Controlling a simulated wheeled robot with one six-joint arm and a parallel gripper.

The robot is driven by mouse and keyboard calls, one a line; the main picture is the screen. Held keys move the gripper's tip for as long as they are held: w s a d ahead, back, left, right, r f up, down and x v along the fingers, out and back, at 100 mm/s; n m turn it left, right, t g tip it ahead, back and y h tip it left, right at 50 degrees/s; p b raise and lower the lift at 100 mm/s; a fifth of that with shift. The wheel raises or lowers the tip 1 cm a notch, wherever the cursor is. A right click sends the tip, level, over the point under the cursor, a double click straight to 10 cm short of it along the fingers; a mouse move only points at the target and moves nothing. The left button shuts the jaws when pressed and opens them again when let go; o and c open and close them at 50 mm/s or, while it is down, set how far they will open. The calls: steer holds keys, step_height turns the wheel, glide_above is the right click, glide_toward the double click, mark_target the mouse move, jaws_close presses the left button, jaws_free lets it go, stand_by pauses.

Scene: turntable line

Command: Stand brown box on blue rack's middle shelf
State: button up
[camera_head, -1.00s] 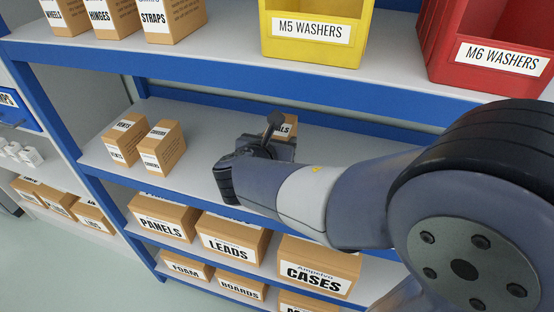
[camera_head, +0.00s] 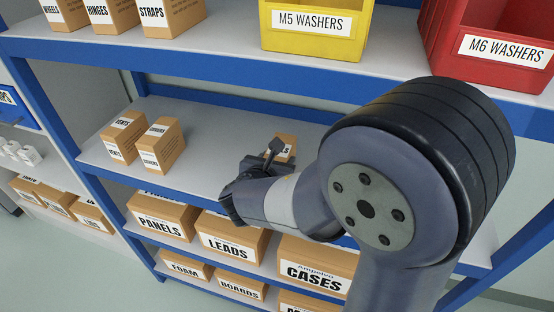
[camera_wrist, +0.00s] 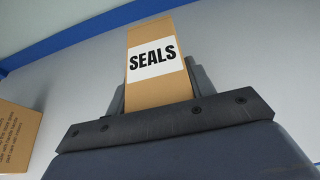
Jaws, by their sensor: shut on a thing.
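The brown box is labelled SEALS in the wrist view (camera_wrist: 157,62), where it stands between the fingers of my gripper (camera_wrist: 158,98). In the head view the box (camera_head: 288,143) shows only in part behind my gripper (camera_head: 272,158) and wrist. My gripper is shut on it, over the middle shelf (camera_head: 200,179) of the blue rack (camera_head: 60,118). The box looks upright. Its bottom is hidden, so I cannot tell whether it touches the shelf.
Two brown boxes, VENTS (camera_head: 122,137) and COVERS (camera_head: 161,144), stand on the middle shelf to the left. Above are a yellow bin (camera_head: 313,48) and a red bin (camera_head: 490,68). PANELS (camera_head: 161,216), LEADS (camera_head: 232,240) and CASES (camera_head: 316,266) boxes stand below. Shelf room shows right of COVERS.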

steer(key=o, duration=1.2)
steer(key=shift+r, duration=0.1)
steer(key=shift+s+r+p, duration=0.1)
steer(key=shift+r+p, duration=0.1)
steer(key=shift+p, duration=0.2)
steer(key=v, duration=1.1)
steer(key=shift+s+a, duration=0.2)
steer(key=shift+s, duration=0.1)
